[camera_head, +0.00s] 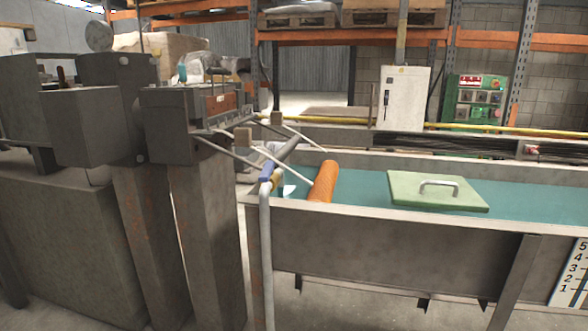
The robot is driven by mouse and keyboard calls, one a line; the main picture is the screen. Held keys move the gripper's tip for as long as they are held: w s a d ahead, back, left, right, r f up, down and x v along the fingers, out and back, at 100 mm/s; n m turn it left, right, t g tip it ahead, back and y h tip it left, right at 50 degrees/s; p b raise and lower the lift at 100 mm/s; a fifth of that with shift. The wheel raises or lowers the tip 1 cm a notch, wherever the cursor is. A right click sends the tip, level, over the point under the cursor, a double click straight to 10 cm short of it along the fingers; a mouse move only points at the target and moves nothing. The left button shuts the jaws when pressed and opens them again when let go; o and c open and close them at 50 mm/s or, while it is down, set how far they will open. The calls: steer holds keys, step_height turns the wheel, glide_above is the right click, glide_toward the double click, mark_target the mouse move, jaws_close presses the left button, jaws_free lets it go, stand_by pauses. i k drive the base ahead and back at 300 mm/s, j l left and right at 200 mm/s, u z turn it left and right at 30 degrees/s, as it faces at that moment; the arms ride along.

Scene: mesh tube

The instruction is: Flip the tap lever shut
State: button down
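A pale upright pipe (266,255) stands at the near left corner of the trough. At its top is a small brass-coloured tap body (276,181). A short blue lever (267,172) sits at the tap, tilted, with its upper end toward the back right. It lies close to a grey bar (285,150), and I cannot tell whether they touch. The tap is small in this view, so the exact lever angle is hard to read. I cannot make out my gripper anywhere in this view.
The trough (390,250) holds green water, an orange roller (323,181) and a green lid (436,190) with a metal handle. Bulky grey machinery (180,150) stands left of the tap. Thin pale rods (232,150) cross near it. Floor shows at the front.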

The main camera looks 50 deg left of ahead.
mark_target(267, 170)
steer(key=u, duration=1.95)
